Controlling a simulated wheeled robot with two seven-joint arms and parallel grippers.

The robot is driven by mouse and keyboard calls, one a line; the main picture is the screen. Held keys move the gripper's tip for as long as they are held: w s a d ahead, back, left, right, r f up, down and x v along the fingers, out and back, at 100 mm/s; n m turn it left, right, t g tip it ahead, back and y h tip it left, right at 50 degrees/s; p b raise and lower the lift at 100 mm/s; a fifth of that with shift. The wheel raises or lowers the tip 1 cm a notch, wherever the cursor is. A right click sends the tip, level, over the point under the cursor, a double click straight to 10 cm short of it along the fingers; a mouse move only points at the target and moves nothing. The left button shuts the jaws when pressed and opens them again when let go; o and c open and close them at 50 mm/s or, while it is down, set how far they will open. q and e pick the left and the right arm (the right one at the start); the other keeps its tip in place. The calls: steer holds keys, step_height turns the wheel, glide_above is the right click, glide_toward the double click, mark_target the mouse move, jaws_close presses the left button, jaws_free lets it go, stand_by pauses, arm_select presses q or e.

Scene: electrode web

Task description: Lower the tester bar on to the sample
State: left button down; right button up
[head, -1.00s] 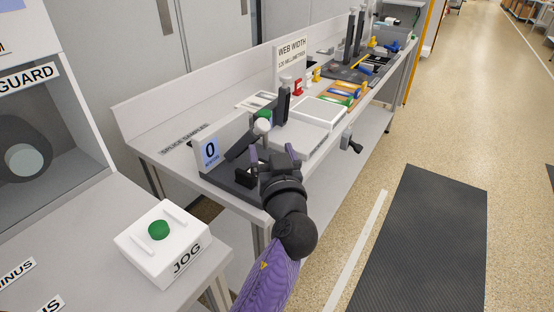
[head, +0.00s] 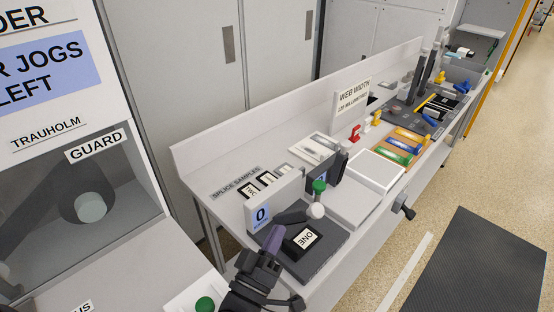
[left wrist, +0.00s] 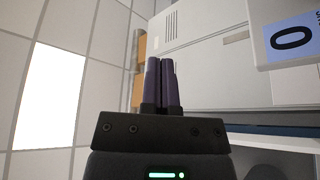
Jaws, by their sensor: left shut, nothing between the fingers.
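The tester (head: 278,200) has a white housing with a blue display reading 0 and a dark base plate (head: 332,247). Its dark bar (head: 292,216) ends in a white ball knob (head: 316,210) and slants only slightly. The sample (head: 305,239), a black piece labelled ONE, lies in front of the bar; I cannot tell whether the bar touches it. My left gripper (head: 275,233) is shut and empty, left of the sample and close in front of the housing. Its purple fingers also show together in the left wrist view (left wrist: 160,82). My right gripper is not in view.
A green knob (head: 319,186) stands behind the ball knob. A white box (head: 375,172), coloured strips (head: 400,147) and splice samples (head: 266,178) share the bench. A guarded machine (head: 92,205) and a green jog button (head: 205,304) are at left.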

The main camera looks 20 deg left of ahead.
arm_select(q)
step_height(320, 180, up, 4)
steer(key=f, duration=0.1)
glide_above(305, 207)
steer(key=s+a, duration=0.2)
steer(key=d+f+b, duration=0.1)
steer(key=d+f, duration=0.1)
steer(key=shift+s+d+f+n+b, duration=0.15)
steer(key=shift+s+d+n+b, duration=0.15)
steer(key=shift+s+d+b, duration=0.05)
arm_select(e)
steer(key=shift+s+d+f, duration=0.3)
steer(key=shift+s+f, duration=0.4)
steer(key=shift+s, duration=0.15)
